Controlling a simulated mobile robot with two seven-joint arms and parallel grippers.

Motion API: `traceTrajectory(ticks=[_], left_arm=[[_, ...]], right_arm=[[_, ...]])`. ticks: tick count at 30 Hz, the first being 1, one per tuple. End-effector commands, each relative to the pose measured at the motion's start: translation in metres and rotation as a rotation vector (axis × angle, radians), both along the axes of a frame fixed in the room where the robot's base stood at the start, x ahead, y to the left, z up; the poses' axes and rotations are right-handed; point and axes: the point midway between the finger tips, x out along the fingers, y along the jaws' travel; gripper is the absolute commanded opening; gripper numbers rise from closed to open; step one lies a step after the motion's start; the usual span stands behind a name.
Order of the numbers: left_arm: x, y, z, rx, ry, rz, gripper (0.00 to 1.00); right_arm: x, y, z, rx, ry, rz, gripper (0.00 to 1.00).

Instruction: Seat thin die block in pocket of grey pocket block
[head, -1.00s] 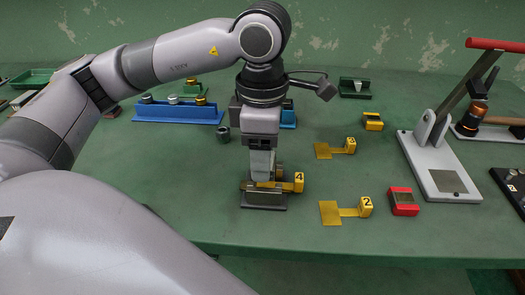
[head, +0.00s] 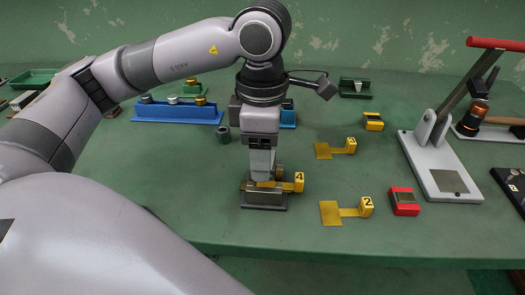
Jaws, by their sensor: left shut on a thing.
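My left gripper (head: 263,180) points straight down over the grey pocket block (head: 264,199), which sits on a dark base near the table's front edge. I cannot tell whether the die block is inside the pocket. My right gripper is not in view.
Yellow plates marked 2 (head: 330,213) and 3 (head: 324,151) lie to the right. A red block (head: 403,201) and a yellow block (head: 373,122) stand beyond them. A grey lever press (head: 440,165) is farther right. A blue rack (head: 178,112) stands at the back left.

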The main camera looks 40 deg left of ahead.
Motion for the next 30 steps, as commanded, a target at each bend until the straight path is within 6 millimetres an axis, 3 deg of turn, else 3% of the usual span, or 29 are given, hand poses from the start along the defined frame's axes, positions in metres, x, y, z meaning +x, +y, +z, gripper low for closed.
traceTrajectory(ticks=[30], left_arm=[[0.0001, -0.0004, 0.0006, -0.002, -0.001, 0.000, 0.10]], right_arm=[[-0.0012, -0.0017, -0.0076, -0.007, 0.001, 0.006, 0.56]])
